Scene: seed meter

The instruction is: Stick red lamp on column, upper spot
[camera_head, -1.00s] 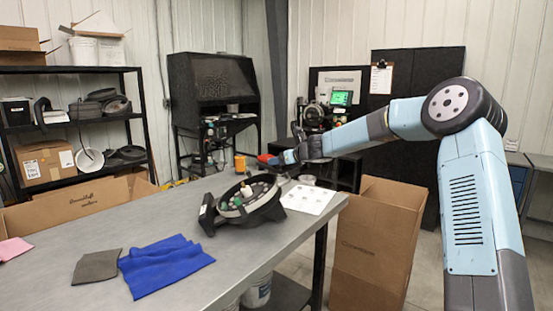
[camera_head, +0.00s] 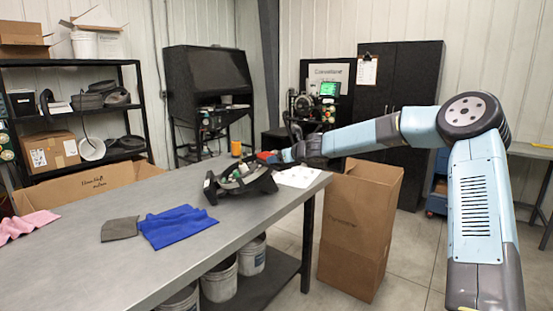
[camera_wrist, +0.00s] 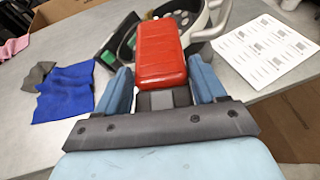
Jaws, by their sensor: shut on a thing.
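My gripper (camera_wrist: 162,85) is shut on the red lamp (camera_wrist: 161,55), a rounded red block held between blue fingers in the wrist view. In the head view my gripper (camera_head: 277,156) reaches out low over the far right end of the table, and only a small red bit of the lamp (camera_head: 265,156) shows. A dark grey upright column (camera_head: 269,60) stands against the back wall, beyond and apart from my gripper. Its lower part is hidden by the things in front. I cannot make out any marked spot on it.
The grey table (camera_head: 100,265) holds a black round device (camera_head: 240,185), a white printed sheet (camera_head: 297,177), a blue cloth (camera_head: 180,226) and an orange mug (camera_head: 236,148). A tall cardboard box (camera_head: 360,230) stands right of the table. A black cabinet (camera_head: 208,75) stands left of the column.

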